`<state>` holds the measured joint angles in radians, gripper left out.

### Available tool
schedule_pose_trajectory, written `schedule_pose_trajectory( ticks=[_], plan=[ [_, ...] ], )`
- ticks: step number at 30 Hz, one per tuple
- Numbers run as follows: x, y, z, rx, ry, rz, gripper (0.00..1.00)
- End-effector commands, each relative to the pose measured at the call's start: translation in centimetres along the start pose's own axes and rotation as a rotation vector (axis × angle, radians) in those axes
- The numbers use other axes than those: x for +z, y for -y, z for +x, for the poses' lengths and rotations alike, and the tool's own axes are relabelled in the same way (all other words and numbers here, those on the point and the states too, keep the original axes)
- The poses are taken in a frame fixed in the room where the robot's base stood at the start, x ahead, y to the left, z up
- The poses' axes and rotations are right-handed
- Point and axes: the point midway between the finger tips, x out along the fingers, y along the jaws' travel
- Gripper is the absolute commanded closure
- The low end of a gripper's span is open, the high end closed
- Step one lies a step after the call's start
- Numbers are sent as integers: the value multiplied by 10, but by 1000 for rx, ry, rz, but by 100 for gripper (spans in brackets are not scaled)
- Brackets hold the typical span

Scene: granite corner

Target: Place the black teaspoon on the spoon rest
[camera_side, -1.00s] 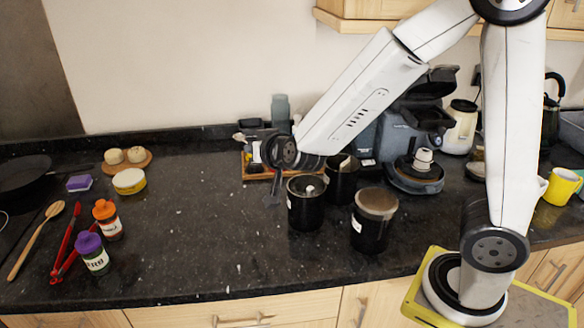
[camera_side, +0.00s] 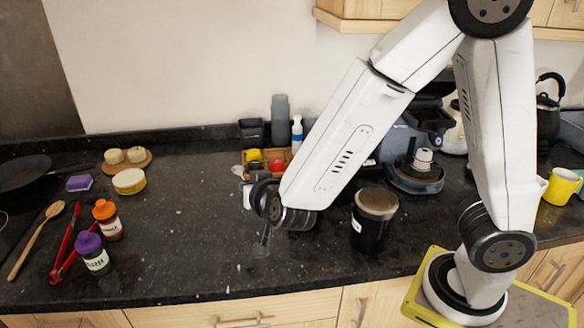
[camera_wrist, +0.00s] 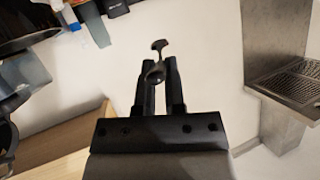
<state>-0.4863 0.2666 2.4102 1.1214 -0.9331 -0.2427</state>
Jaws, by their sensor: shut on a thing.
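The black teaspoon (camera_wrist: 159,46) is held between the fingertips of my gripper (camera_wrist: 157,68) in the wrist view, with part of it standing out past them. In the side view my gripper (camera_side: 262,242) is small and dark, over the open counter left of the black canister. The teaspoon cannot be made out clearly against the dark granite there. I cannot pick out the spoon rest in either view.
A black canister (camera_side: 374,220) stands right of my gripper. A wooden tray (camera_side: 297,153) with small items is behind. Spice bottles (camera_side: 92,254), red tongs (camera_side: 66,246) and a wooden spoon (camera_side: 36,240) lie left. The left-middle counter is clear.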

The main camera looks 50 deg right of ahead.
Motion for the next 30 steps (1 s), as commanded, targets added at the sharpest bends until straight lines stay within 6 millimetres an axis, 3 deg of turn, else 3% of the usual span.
schedule_pose_trajectory(
  ticks=[6, 15, 22, 30],
  plan=[
    [33, 2, -31, 50, -9, 17, 100],
    [64, -8, -70, 118, -26, 46, 100],
    [72, -14, -83, 143, -31, 60, 100],
    [73, -15, -84, 147, -32, 61, 100]
  ],
)
